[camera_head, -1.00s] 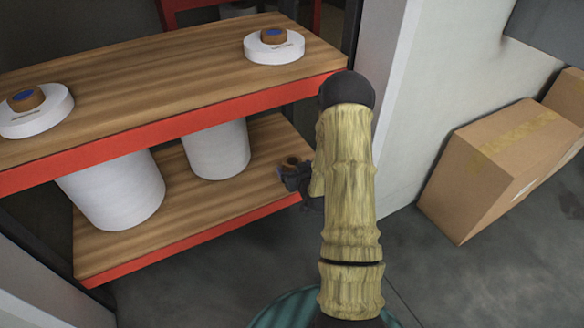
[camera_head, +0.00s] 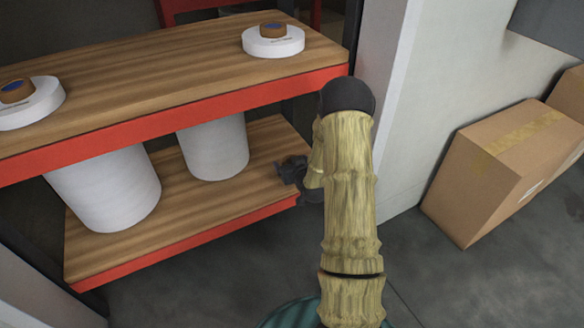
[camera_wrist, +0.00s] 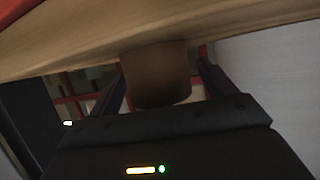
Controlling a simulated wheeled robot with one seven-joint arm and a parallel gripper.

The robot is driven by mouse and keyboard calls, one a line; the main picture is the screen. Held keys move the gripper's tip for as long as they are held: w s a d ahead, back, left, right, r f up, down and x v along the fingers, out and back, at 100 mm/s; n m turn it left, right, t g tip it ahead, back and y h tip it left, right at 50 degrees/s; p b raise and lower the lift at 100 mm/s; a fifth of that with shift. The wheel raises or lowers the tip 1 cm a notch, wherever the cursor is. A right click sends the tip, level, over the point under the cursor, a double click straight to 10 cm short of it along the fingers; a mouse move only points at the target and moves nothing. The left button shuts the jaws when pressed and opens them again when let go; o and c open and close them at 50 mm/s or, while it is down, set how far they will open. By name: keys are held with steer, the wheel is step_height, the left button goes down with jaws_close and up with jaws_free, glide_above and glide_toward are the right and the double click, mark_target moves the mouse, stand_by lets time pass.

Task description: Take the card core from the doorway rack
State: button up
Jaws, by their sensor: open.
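The card core, a short brown cylinder (camera_wrist: 157,80), stands against the wooden shelf board in the wrist view, between the two dark fingers of my gripper (camera_wrist: 163,70). The fingers are open, one on each side of it, and I see no clear contact. In the head view my gripper (camera_head: 290,170) is at the right end of the rack's lower shelf (camera_head: 215,205), and the core is hidden there behind it. The rack (camera_head: 190,115) has wooden boards with red edges.
The upper shelf overhangs and carries white discs (camera_head: 273,42) (camera_head: 30,103) topped with brown, blue-centred pieces. White rolls (camera_head: 213,150) (camera_head: 105,188) stand on the lower shelf. A pale wall (camera_head: 405,130) is close right of my arm. Cardboard boxes (camera_head: 500,170) stand beyond it.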

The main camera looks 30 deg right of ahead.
steer(key=c, duration=1.1)
steer(key=shift+r, duration=0.1)
step_height(320, 180, up, 10)
steer(key=p, duration=0.6)
